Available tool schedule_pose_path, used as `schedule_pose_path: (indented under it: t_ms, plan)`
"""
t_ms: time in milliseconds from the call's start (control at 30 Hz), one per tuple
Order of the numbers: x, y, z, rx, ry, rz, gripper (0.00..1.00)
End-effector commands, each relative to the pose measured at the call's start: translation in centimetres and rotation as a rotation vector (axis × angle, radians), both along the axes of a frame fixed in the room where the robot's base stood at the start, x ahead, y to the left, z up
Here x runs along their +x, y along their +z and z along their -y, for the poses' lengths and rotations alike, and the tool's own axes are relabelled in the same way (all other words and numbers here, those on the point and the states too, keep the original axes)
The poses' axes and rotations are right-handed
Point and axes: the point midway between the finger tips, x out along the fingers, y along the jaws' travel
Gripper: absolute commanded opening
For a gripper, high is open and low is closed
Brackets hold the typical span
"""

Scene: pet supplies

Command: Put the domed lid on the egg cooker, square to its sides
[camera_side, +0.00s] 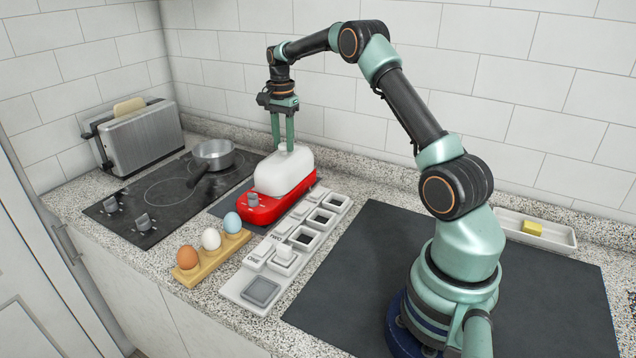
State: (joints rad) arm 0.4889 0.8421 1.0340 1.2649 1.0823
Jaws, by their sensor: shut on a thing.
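The egg cooker (271,210) is a red base with a grey knob on its near end, standing on the counter in the middle left of the view. The white domed lid (284,174) is on top of the red base, its long side running roughly along the base's. I cannot tell whether its rim rests fully on the base all round. My gripper (285,147) points straight down above the lid. Its two green fingers are shut on the small handle at the top of the lid, which they partly hide.
A hob (165,200) with a saucepan (213,154) and a toaster (145,137) stand to the left. A wooden rack (211,258) with three eggs is in front. A pale panel with several square recesses (261,291) lies close right of the cooker. A dark mat (345,290) lies right.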

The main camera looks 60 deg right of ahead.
Motion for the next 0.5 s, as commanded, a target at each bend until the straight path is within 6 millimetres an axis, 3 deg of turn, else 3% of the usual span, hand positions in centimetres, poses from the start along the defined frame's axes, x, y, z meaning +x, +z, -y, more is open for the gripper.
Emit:
schedule_pose_path:
  t_ms: [367, 400, 467, 500]
  plan:
    - [0.02, -0.12, 0.00, 0.000, 0.000, 0.000, 0.00]
    - [0.02, -0.11, 0.00, 0.000, 0.000, 0.001, 0.45]
    - [0.02, -0.11, 0.00, 0.000, 0.000, 0.001, 0.68]
    - [0.02, -0.11, 0.00, 0.000, 0.000, 0.000, 0.72]
